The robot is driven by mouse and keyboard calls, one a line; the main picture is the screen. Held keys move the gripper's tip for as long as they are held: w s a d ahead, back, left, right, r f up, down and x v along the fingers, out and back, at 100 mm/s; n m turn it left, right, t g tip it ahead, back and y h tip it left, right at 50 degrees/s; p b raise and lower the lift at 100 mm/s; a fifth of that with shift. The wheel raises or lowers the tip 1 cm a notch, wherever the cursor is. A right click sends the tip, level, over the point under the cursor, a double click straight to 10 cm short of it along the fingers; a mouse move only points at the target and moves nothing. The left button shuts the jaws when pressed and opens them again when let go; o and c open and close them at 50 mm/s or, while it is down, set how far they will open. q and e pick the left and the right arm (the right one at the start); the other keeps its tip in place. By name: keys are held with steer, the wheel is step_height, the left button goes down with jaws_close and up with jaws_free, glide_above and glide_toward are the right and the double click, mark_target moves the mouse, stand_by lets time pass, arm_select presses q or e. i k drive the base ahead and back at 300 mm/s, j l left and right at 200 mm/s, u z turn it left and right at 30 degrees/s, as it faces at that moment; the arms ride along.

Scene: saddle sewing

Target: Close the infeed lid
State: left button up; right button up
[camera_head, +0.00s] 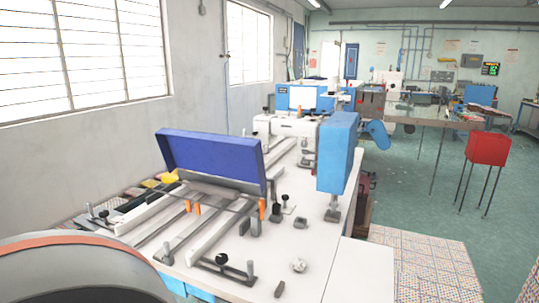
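The infeed lid is most likely the long dark-blue panel (212,161) on the near machine. It stands raised and tilted above the rails (205,222), with its broad face visible. Several orange pieces (192,207) sit below it among the rails. Neither of my grippers shows in the head view, so nothing of mine is seen touching the panel.
A blue machine head (337,152) stands right of the panel on the white table (345,270). Small black-knobbed clamps (222,260) stand at the table's front. Open floor (400,180) lies to the right, with a red box on legs (487,148).

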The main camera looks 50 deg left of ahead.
mark_target(235, 157)
steer(key=i+l+z, duration=0.2)
steer(key=z, duration=0.25)
steer(key=i+l+z, duration=0.1)
steer(key=i+z, duration=0.2)
steer(key=z, duration=0.15)
steer(key=i+u, duration=0.45)
steer(key=i, duration=0.15)
steer(key=i+l+u, duration=0.2)
steer(key=i+u, duration=0.25)
steer(key=i, duration=0.15)
steer(key=i+j+u, duration=0.1)
steer(key=i+u, duration=0.25)
steer(key=i, duration=0.25)
steer(key=i+u, duration=0.35)
steer(key=i, duration=0.25)
steer(key=i+u, duration=0.15)
steer(key=i, duration=2.55)
steer(key=i+u, duration=0.2)
steer(key=u, duration=0.15)
steer(key=i+l+u, duration=0.1)
steer(key=u, duration=0.3)
steer(key=i+l+u, duration=0.15)
steer(key=u, duration=0.2)
steer(key=i+u, duration=0.1)
steer(key=u, duration=2.75)
